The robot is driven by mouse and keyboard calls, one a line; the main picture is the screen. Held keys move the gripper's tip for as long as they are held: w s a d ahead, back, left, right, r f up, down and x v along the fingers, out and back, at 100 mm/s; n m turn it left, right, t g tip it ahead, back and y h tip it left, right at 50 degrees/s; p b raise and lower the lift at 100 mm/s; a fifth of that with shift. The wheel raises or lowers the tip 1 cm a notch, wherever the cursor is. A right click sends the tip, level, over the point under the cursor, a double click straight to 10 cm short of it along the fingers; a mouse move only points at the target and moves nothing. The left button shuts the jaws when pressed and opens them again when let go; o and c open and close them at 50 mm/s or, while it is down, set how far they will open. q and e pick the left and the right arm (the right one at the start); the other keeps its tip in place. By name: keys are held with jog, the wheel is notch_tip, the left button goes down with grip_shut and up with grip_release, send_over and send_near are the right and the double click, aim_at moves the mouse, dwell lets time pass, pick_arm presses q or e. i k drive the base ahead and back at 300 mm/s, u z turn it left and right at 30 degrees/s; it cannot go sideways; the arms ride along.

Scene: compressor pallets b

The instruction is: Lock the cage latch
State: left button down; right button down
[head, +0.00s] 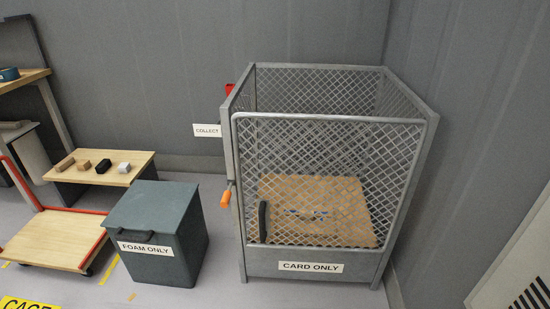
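The wire mesh cage (432,118) stands against the back wall, right of centre, with a "CARD ONLY" label on its lower front. Its mesh front gate (335,118) looks closed against the frame. A latch with an orange handle (226,197) sits on the cage's left front post; whether it is locked cannot be told. A black handle (263,222) is on the gate's left side. A brown cardboard piece (340,205) lies inside, behind the mesh. Neither of my grippers is in view.
A dark green "FOAM ONLY" bin (160,215) stands left of the cage. Further left are a low wooden bench (125,170) with small blocks and a flat trolley (50,240) with a red frame. Some floor shows between bin and cage.

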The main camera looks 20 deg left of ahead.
aim_at(225, 202)
jog(key=u, duration=0.85)
jog(key=i, duration=0.85)
jog(key=z, duration=0.25)
